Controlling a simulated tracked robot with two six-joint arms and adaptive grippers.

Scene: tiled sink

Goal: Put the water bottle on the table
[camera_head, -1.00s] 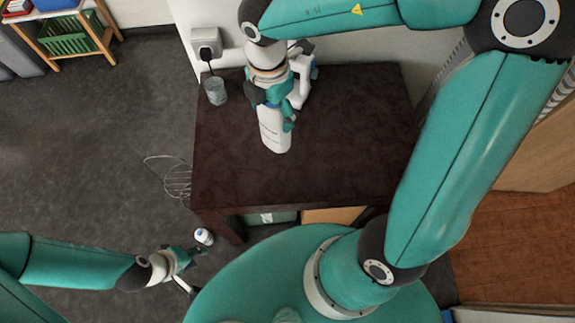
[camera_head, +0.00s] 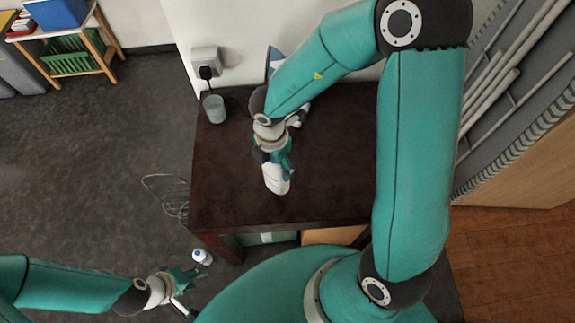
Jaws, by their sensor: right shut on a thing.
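The dark brown table (camera_head: 330,180) stands against the wall. My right gripper (camera_head: 278,165) is over the table, shut on a white bottle (camera_head: 276,184). The fingers hide the bottle's upper part, and I cannot tell whether its base touches the table. A second small white bottle with a blue top (camera_head: 202,256) is below the table's front left corner. I cannot tell which one is the water bottle. My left gripper (camera_head: 192,292) is open and empty, low at the left, a little below the second bottle in the picture and apart from it.
A blue and white thing (camera_head: 273,61) is partly hidden behind my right arm. A wire rack (camera_head: 169,198) is left of the table. The table's right side is clear.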

